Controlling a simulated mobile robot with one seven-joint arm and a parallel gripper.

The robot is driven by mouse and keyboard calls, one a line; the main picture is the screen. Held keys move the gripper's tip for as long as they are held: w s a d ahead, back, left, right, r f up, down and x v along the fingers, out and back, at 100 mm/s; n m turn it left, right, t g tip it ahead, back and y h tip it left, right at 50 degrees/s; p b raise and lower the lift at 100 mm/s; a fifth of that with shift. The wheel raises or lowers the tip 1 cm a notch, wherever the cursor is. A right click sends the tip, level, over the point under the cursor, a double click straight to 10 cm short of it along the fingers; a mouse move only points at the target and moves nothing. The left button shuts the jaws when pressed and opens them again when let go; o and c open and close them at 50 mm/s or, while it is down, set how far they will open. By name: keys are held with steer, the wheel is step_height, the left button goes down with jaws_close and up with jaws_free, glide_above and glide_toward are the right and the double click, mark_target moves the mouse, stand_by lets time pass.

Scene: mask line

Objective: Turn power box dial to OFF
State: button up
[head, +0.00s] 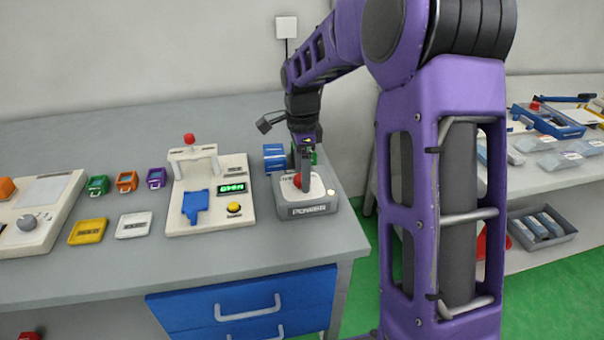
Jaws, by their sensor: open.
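The power box (308,211) is a grey box with a white top, labelled POWER on its front, at the right end of the workbench. The gripper is open. A small pale light (330,193) shows at the right of the box top. The dial's pointer direction and its marks are too small or covered to read.
Left of the box stands a white press station (208,222) with a red knob, green display and yellow button. Blue (274,152) and green blocks are behind the box. Another dial machine (40,215) is far left. A second table with trays (545,230) is right. The bench front is clear.

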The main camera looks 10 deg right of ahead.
jaws_close()
stand_by(0.5)
steer(key=shift+n, duration=0.3)
steer(key=n+p, duration=0.2)
steer(key=shift+r+n, duration=0.1)
steer(key=shift+n, duration=0.3)
steer(key=n+p, duration=0.2)
steer(key=n, duration=0.3)
steer(key=n+p, duration=0.1)
steer(key=n, duration=0.4)
steer(key=shift+p, duration=0.35)
steer(key=shift+n+p, duration=0.6)
steer(key=shift+n, duration=1.7)
steer(key=shift+f, duration=0.2)
